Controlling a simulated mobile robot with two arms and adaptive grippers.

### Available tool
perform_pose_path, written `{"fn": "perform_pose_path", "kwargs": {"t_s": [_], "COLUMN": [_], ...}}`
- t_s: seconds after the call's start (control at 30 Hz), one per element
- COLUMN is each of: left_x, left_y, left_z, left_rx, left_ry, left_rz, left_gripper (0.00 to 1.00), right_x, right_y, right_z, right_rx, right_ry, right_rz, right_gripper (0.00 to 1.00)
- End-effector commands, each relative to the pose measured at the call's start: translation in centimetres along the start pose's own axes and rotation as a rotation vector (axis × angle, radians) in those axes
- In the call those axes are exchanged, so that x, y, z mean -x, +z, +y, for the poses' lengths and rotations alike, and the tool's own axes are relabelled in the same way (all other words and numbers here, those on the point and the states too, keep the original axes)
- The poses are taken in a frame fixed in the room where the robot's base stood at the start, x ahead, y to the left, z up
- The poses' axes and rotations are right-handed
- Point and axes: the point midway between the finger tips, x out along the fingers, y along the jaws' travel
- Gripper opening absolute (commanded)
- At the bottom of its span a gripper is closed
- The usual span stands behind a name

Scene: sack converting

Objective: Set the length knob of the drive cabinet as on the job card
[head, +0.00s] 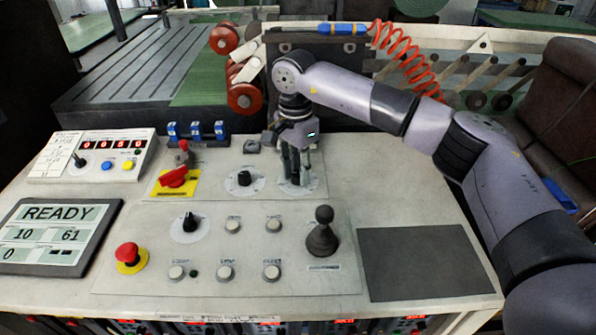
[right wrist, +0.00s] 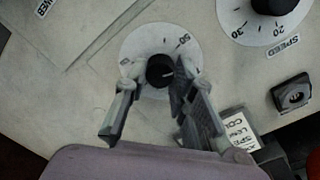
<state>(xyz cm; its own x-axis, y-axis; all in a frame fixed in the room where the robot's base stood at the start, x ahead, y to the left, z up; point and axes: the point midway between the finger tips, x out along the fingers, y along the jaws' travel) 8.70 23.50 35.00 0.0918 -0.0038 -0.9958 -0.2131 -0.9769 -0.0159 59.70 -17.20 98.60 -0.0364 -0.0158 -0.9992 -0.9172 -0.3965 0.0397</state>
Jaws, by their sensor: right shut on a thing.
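My right gripper (head: 297,176) reaches down onto the panel from the right, with its fingers on either side of a black round knob (right wrist: 160,70) on a white dial (right wrist: 140,44). It is shut on this knob, right of the speed knob (head: 244,178). In the right wrist view, a pale mark on the gripped knob points right, toward one finger (right wrist: 180,80). A 50 shows on the dial; other figures are hidden or too small. A small white card (right wrist: 238,130) beside the fingers bears partly hidden text. My left gripper is not in view.
A display (head: 52,235) reads READY. A red mushroom button (head: 126,252), a red switch (head: 174,177) on yellow and a black joystick (head: 321,232) stand up from the cabinet top. A dark mat (head: 425,263) lies bare at right.

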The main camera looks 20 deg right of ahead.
Motion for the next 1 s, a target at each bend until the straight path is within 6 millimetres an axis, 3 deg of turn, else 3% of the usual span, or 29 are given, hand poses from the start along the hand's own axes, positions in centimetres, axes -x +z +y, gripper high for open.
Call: {"fn": "perform_pose_path", "kwargs": {"t_s": [0.57,0.6,0.87,1.0], "left_x": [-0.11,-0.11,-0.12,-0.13], "left_y": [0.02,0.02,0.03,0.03], "left_z": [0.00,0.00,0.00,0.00], "left_rx": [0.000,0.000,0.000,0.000], "left_ry": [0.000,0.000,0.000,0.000], "left_rz": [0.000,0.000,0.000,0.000], "left_gripper": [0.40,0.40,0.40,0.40], "right_x": [0.21,0.21,0.11,0.07], "right_y": [-0.07,-0.07,-0.04,-0.02], "right_z": [-0.09,-0.09,-0.04,-0.03], "right_rx": [0.030,0.030,0.030,0.031], "right_ry": [-0.005,-0.005,-0.002,-0.001], "right_rz": [0.002,0.002,0.002,0.002], "right_gripper": [0.00,0.26,0.43,0.44]}}
